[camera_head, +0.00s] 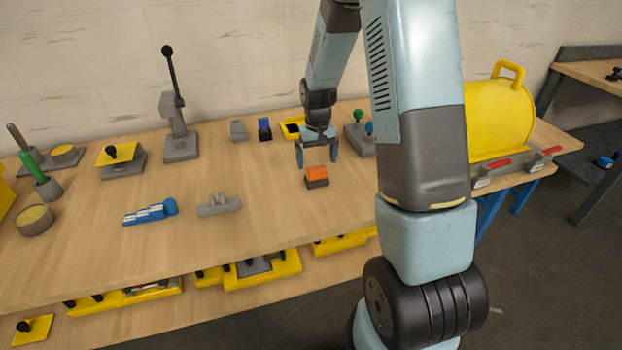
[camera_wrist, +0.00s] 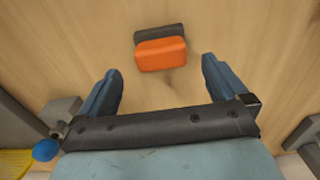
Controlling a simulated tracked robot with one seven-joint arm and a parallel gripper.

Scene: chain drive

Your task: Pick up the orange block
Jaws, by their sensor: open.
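The orange block (camera_head: 317,172) sits on top of a dark grey block (camera_head: 317,183) on the wooden workbench, near the middle of the head view. In the wrist view the orange block (camera_wrist: 160,54) lies ahead of the fingertips and between their lines, with the dark block (camera_wrist: 158,31) showing behind it. My gripper (camera_head: 317,154) is open and empty above the bench, a little behind the orange block in the head view. Its two blue fingers also show in the wrist view (camera_wrist: 160,78), apart from the block.
A grey stand with green and blue knobs (camera_head: 358,137) is just right of my gripper. A yellow tray (camera_head: 291,128) and a small blue item (camera_head: 264,129) stand behind. A grey fixture (camera_head: 218,205) lies left.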

